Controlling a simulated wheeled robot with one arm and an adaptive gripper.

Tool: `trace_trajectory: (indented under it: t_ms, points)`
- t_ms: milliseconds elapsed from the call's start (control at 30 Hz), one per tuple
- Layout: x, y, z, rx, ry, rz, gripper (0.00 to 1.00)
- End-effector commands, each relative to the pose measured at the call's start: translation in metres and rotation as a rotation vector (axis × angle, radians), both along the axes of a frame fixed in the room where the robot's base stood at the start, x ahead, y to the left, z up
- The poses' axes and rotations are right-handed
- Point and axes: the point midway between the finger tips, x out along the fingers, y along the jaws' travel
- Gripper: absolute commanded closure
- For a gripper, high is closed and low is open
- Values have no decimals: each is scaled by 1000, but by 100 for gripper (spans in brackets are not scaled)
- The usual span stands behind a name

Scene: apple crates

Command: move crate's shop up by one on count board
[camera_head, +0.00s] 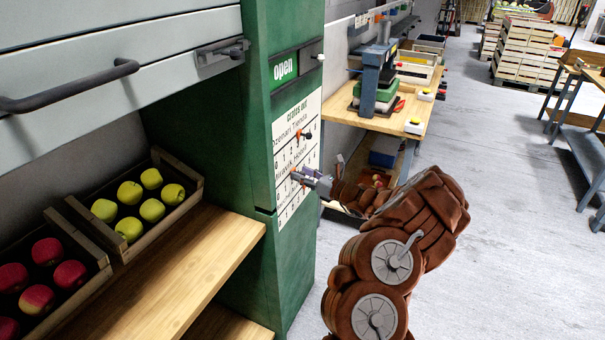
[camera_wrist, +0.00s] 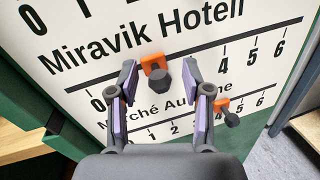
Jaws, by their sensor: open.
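The count board (camera_head: 297,125), headed "crates out", hangs on a green post. In the wrist view its white face (camera_wrist: 210,35) has a "Miravik Hotell" row above a "Marché" row. The Miravik row's orange slider (camera_wrist: 152,62) has a dark knob (camera_wrist: 160,77) and sits between 0 and 4; the figures nearby are hidden. The Marché row's orange slider (camera_wrist: 221,103) sits near 4. My gripper (camera_wrist: 162,83) is open, its fingers on either side of the Miravik knob; contact cannot be told. It is at the board in the head view (camera_head: 306,177). No crate's shop label is readable.
A crate of green apples (camera_head: 190,183) and a crate of red apples (camera_head: 97,258) stand on a wooden shelf (camera_head: 190,265) at left. An "open" sign (camera_head: 285,69) is above the board.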

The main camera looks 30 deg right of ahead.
Motion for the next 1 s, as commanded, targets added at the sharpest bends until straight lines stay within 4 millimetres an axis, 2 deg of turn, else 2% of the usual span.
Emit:
trace_trajectory:
  t_ms: [333,800,1000]
  points:
    - [3,1,0,0,0,0,51]
    - [3,1,0,0,0,0,99]
    - [3,1,0,0,0,0,100]
